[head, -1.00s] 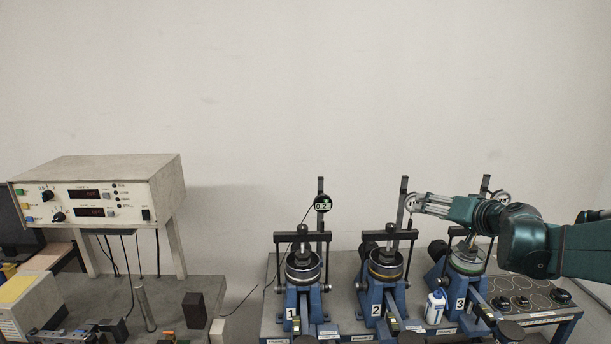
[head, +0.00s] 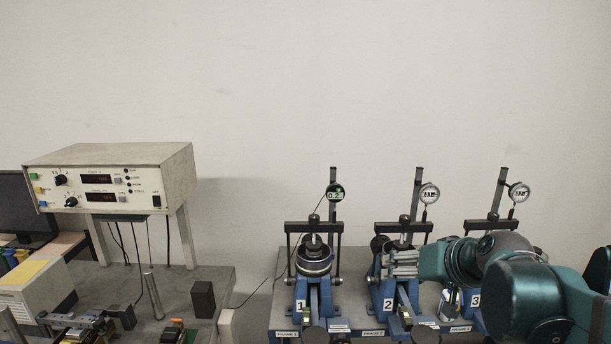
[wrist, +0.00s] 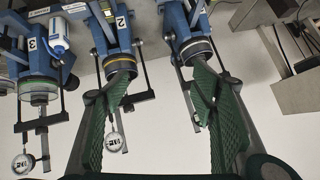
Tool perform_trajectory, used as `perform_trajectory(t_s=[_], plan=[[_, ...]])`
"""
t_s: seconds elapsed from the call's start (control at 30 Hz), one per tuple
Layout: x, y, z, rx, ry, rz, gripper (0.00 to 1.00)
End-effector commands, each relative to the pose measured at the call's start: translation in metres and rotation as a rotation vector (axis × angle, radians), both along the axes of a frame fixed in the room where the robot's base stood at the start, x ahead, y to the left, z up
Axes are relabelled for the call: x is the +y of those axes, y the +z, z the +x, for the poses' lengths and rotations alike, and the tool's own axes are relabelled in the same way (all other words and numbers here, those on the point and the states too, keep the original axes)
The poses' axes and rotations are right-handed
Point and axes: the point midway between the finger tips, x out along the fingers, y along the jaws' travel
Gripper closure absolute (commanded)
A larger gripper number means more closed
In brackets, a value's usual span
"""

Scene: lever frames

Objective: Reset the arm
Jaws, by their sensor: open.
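My gripper (head: 390,264) shows side-on in the head view, in front of lever frame 2 (head: 388,305), its dark teal arm reaching in from the lower right. In the wrist view my gripper (wrist: 158,72) has its two green ribbed fingers spread wide apart, with bare wall and nothing held between them. Lever frame 1 (head: 301,305) stands clear to the left of the gripper. Lever frame 3 (head: 477,300) is partly hidden behind my arm. In the wrist view the frames hang upside down, with number 3 at the left.
A white-and-blue bottle (wrist: 58,36) stands between frames 2 and 3. A control box with red displays (head: 108,182) stands on legs at the left. A dark block (head: 203,299) sits on the left bench. The wall space above the frames is clear.

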Motion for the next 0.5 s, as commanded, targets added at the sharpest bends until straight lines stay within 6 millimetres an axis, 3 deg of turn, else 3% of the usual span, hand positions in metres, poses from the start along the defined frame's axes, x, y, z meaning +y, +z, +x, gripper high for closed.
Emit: perform_trajectory(t_s=[0.2, 0.5], plan=[[0.021, -0.033, -0.050, 0.058, 0.016, -0.058, 0.43], [0.034, -0.076, -0.115, 0.125, 0.024, -0.148, 0.43]])
